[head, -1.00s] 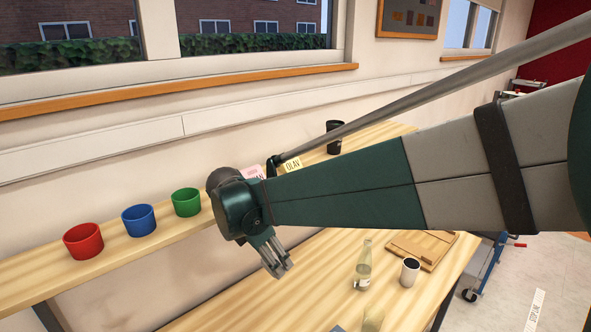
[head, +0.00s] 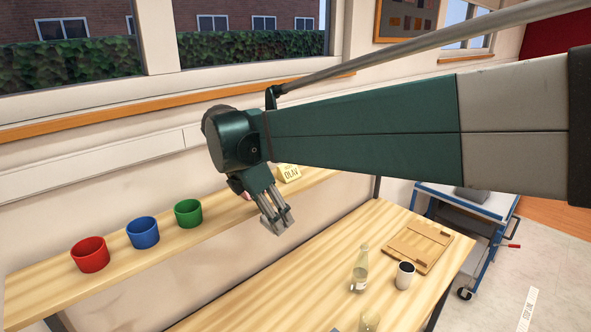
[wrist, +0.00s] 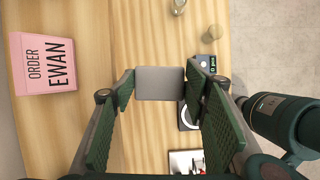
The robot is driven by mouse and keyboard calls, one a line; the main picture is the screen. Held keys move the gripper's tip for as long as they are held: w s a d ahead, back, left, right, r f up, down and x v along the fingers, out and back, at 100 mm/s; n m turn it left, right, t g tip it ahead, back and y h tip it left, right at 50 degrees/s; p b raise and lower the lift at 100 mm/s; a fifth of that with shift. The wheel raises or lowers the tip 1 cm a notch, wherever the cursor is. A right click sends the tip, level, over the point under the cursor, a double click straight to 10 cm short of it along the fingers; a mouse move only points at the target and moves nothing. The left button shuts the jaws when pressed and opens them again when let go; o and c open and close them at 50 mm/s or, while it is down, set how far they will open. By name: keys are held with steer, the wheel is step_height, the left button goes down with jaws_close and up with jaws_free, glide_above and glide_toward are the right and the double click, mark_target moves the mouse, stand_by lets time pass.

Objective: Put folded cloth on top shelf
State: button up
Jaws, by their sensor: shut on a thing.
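My gripper (head: 278,220) is shut on a small grey folded cloth (wrist: 160,83), which shows flat between the fingertips in the wrist view. In the head view the cloth is a small grey patch at the fingertips. The gripper hangs in the air, pointing down, near the front edge of the upper wooden shelf (head: 130,262). From these views I cannot tell exactly how high the cloth is above the shelf.
Red (head: 90,254), blue (head: 143,232) and green (head: 188,213) cups stand on the shelf's left.

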steer(key=r, duration=0.1)
steer(key=r+p, duration=0.1)
steer(key=a+r, duration=0.1)
steer(key=shift+w+a+r+p, duration=0.1)
steer(key=shift+w+p, duration=0.2)
steer(key=shift+p, duration=0.05)
steer(key=w+a+r+p, duration=0.2)
steer(key=a+r+p, duration=0.3)
steer(key=a+p, duration=0.2)
steer(key=w+a+r+p, duration=0.3)
steer(key=a+r+p, duration=0.1)
steer(key=a+p, duration=0.2)
steer(key=shift+a+r+n+p, duration=0.35)
steer(key=shift+a+n+p, duration=0.05)
steer(key=shift+p, duration=0.35)
glide_above(229, 204)
steer(key=s+a, duration=0.1)
steer(key=shift+a+f+p, duration=0.1)
steer(key=shift+f+p, duration=0.35)
steer(key=shift+f, duration=2.5)
steer(key=shift+f, duration=0.1)
steer(key=shift+f+p, duration=0.4)
steer(key=shift+f, duration=1.6)
steer(key=shift+f, duration=0.15)
